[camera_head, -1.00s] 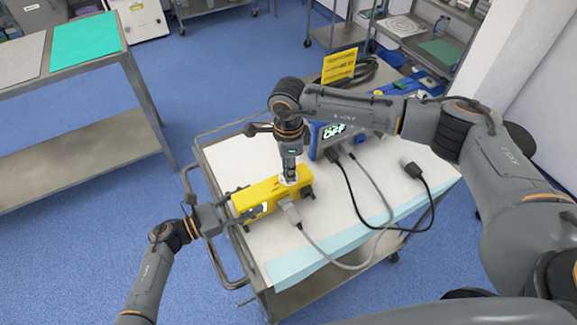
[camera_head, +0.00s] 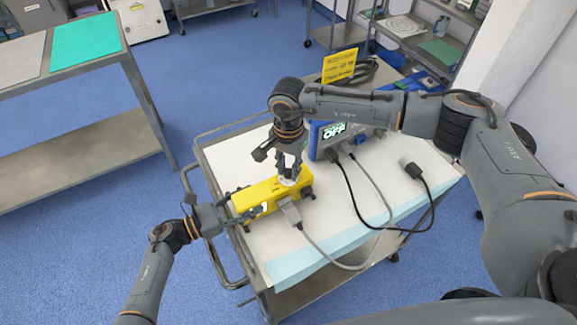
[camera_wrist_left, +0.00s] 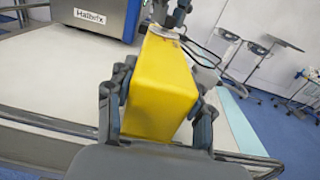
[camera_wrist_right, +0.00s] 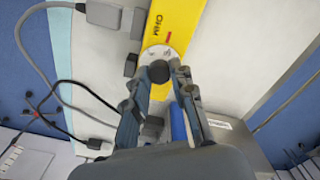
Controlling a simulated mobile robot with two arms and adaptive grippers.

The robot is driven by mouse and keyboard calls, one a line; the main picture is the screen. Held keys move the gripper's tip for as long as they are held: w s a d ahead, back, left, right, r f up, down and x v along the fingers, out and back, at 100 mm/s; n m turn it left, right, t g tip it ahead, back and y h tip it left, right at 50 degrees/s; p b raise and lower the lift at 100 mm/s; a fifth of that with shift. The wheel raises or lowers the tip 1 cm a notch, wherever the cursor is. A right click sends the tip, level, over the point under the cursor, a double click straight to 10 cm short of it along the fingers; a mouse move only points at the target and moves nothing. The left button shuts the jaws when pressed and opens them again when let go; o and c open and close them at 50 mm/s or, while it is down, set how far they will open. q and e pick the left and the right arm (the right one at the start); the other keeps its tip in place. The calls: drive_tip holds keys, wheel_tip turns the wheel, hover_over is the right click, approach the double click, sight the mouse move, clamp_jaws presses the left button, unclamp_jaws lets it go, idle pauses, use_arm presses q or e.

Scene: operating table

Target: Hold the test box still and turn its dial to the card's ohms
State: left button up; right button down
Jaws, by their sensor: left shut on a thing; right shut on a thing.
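The yellow test box (camera_head: 262,196) lies on the white-topped cart. My left gripper (camera_head: 232,213) is shut on its near-left end; in the left wrist view the fingers clasp both sides of the yellow box (camera_wrist_left: 162,88). My right gripper (camera_head: 290,178) points down at the box's right end, shut on the dial. In the right wrist view the dark dial knob (camera_wrist_right: 159,71) sits between the fingertips, over a pale round scale beside the letters OHM. The yellow card (camera_head: 339,65) stands at the back; its writing is too small to read surely.
A blue unit (camera_head: 328,138) with a screen reading OFF stands behind the box. A grey plug (camera_head: 290,211) and cable join the box's side. Another dark-plugged cable (camera_head: 412,170) lies on the right of the cart (camera_head: 360,200). The front of the cart top is mostly clear.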

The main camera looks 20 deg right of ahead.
sight(289, 171)
drive_tip(key=shift+n, duration=0.8)
drive_tip(key=c, duration=1.1)
unclamp_jaws()
drive_tip(key=shift+r, duration=0.1)
wheel_tip(289, 171, up, 12)
